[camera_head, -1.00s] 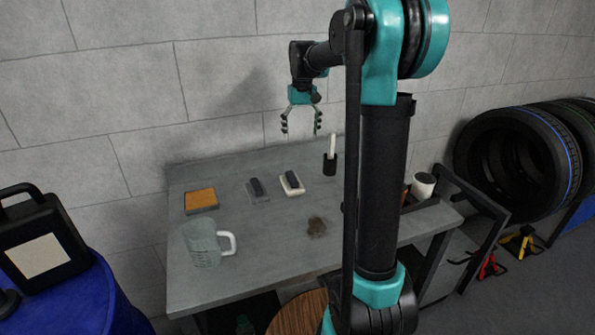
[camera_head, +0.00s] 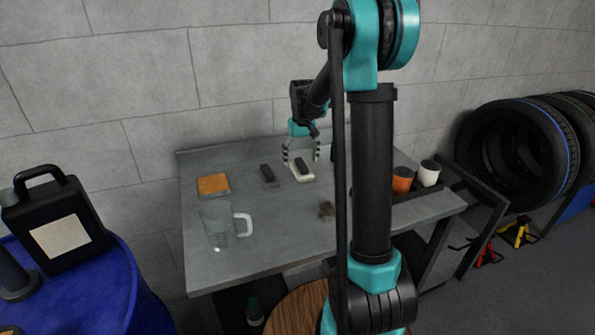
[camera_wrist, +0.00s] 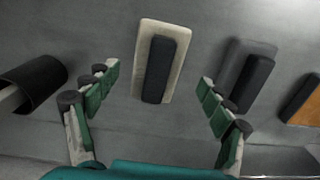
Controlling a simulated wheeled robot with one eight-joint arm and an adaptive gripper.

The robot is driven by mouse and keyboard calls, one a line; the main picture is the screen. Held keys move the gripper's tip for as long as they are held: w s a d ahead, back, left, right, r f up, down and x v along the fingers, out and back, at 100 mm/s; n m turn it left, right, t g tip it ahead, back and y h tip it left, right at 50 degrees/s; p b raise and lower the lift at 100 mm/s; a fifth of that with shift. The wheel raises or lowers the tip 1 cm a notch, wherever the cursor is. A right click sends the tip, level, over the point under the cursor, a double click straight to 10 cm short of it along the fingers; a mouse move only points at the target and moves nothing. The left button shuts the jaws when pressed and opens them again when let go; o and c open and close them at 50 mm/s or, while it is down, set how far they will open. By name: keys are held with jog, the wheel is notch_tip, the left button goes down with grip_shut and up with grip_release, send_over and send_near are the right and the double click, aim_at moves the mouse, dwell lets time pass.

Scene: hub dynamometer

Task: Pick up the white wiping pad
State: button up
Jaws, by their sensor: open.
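The white wiping pad (camera_head: 293,175) lies on the grey table. It is a cream-white block with a dark grip along its top. In the wrist view the white pad (camera_wrist: 143,82) lies ahead of and between my gripper's fingers, with its dark grip upright in the picture. My gripper (camera_head: 301,157) is open, close above the pad, and in the wrist view its two fingers (camera_wrist: 158,100) stand wide apart with nothing between the tips. I cannot tell the exact height between fingertips and pad.
A grey pad with a dark grip (camera_head: 267,177) lies left of the white one. Beyond it are an orange pad (camera_head: 213,184) and a clear jug (camera_head: 217,228). A dark holder (camera_wrist: 40,80) stands on the other side. Orange (camera_head: 403,179) and white (camera_head: 429,173) cups stand right.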

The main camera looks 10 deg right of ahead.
aim_at(301, 163)
jog(key=shift+w+f, duration=0.15)
jog(key=shift+f, duration=1.5)
jog(key=shift+d, duration=0.1)
jog(key=c, duration=1.3)
jog(key=shift+o, duration=0.2)
jog(key=shift+r, duration=0.1)
notch_tip(301, 163, up, 20)
jog(key=o, duration=0.4)
jog(key=shift+c, duration=1.3)
jog(key=shift+f, duration=0.2)
